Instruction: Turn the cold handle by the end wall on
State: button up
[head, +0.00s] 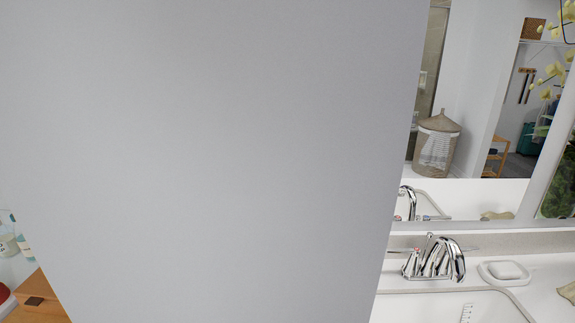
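A chrome faucet (436,260) stands at the back of a white sink (455,305), at the lower right of the head view. Its spout and handles overlap from this angle. A small red mark shows near its left side. I cannot tell which part is the cold handle or whether it is turned. Part of the faucet is also reflected in the mirror (490,100) behind. My gripper is not in view.
A large flat pale grey surface (220,150) close to the camera blocks most of the view. A soap dish (504,272) sits right of the faucet on the white counter. A wooden piece (38,298) and bottles (20,240) show at the lower left.

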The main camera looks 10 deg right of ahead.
aim_at(466, 249)
jog(key=k+l+z, duration=0.15)
jog(key=l, duration=0.2)
jog(key=k+l+z, duration=0.15)
jog(key=l, duration=0.2)
jog(key=k+l+z, duration=0.15)
jog(key=l, duration=0.2)
